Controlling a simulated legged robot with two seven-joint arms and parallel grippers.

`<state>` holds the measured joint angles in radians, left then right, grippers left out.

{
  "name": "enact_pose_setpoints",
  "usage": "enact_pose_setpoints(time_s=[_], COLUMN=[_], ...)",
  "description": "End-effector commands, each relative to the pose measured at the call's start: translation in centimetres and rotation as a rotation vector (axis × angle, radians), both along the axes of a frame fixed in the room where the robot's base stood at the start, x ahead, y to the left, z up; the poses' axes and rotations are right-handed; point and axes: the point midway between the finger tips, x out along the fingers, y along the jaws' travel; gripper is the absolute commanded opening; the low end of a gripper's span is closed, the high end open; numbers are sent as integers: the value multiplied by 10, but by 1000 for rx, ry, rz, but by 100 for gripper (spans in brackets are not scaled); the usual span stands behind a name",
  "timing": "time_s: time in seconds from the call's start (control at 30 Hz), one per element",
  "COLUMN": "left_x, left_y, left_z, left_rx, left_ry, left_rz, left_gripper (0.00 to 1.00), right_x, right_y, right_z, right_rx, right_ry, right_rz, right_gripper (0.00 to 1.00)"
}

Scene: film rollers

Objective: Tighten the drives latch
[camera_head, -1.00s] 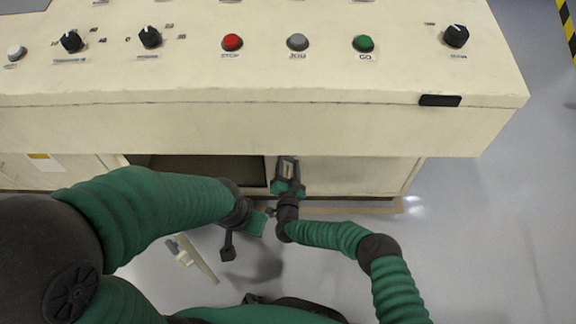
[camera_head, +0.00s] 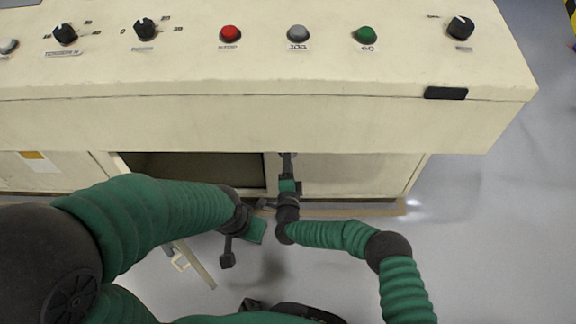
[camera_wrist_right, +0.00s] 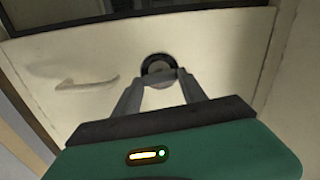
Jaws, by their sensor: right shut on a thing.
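The drives latch (camera_wrist_right: 157,64) is a dark round fitting on the cream cabinet door (camera_wrist_right: 215,45), seen in the right wrist view. My right gripper (camera_wrist_right: 161,76) has its two grey fingers closing in at the latch and is shut on it; the fingertips cover its lower part. In the head view my right gripper (camera_head: 287,160) reaches under the console edge to the cabinet front, and the latch is hidden there. My left gripper (camera_head: 237,240) hangs left of my right one, apart from the cabinet; its fingers are unclear.
The cream console (camera_head: 250,120) overhangs the cabinet, with a red button (camera_head: 230,34), a grey button (camera_head: 297,34), a green button (camera_head: 366,34) and black knobs on top. An open dark compartment (camera_head: 195,168) lies left of the door. Grey floor (camera_head: 490,230) is free at right.

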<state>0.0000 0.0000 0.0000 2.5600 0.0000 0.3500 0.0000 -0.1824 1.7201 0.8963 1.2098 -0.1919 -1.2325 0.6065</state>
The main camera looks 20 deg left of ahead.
Motion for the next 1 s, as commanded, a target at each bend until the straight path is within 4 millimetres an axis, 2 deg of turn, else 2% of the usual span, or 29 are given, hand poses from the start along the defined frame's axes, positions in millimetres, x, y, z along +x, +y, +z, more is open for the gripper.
enact_pose_setpoints(time_s=[0.27,0.7,0.73,0.87,1.0], left_x=[0,0,0,0,0], left_y=[0,0,0,0,0], left_z=[-4,-4,-4,-4,-4], left_rx=[0,0,0,0,0], left_ry=[0,0,0,0,0], left_rz=[0,0,0,0,0], left_gripper=[0,0,0,0,0], right_x=[2,2,2,1,1], right_y=[-4,-5,-5,-4,-3], right_z=[-4,-4,-4,-4,-2], right_rx=[68,75,75,75,75], right_ry=[25,29,29,28,25], right_rz=[-10,-11,-11,-9,-5], right_gripper=[9,9,52,69,71])
